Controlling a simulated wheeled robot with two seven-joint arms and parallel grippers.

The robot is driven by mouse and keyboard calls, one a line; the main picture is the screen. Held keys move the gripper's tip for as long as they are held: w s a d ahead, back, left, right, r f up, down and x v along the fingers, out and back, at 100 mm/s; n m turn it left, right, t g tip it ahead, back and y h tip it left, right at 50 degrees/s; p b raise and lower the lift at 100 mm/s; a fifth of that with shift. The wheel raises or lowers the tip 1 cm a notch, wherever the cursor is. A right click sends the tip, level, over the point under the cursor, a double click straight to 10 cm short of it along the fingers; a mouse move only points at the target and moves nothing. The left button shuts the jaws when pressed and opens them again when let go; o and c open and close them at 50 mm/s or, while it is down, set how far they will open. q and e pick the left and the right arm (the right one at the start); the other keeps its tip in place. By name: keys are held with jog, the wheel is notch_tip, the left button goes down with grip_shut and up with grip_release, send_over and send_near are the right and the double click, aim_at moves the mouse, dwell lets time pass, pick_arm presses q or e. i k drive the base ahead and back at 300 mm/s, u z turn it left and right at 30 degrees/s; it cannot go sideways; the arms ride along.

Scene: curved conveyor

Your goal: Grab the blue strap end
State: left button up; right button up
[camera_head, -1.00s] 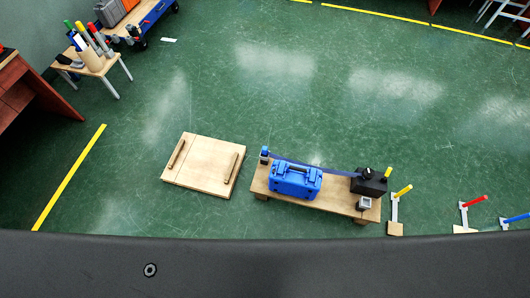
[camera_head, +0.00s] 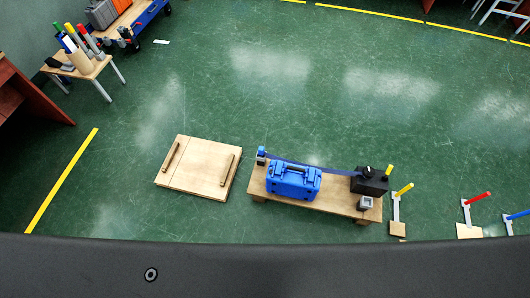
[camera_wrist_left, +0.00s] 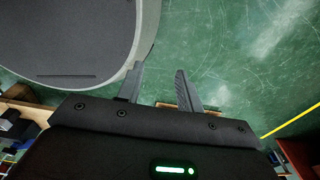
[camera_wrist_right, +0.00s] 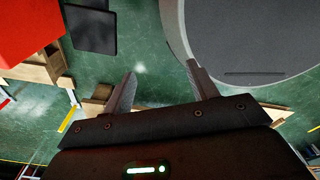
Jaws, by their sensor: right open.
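A blue strap (camera_head: 310,164) runs behind a blue case (camera_head: 293,181) on a low wooden bench (camera_head: 335,203) in the head view. Its left end carries a small blue piece (camera_head: 261,154) that stands up at the bench's left edge. My left gripper (camera_wrist_left: 159,88) is open and empty in the left wrist view, above the floor beside my grey base. My right gripper (camera_wrist_right: 160,85) is open and empty in the right wrist view. Neither gripper shows in the head view.
A wooden board (camera_head: 198,168) with two handles lies on the floor left of the bench. Stands with yellow, red and blue rods (camera_head: 476,198) are at the right. A small table (camera_head: 88,66) with tools stands at the upper left. The floor beyond the bench is clear.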

aim_at(261, 149)
jog(key=z, duration=0.55)
jog(key=i, duration=0.8)
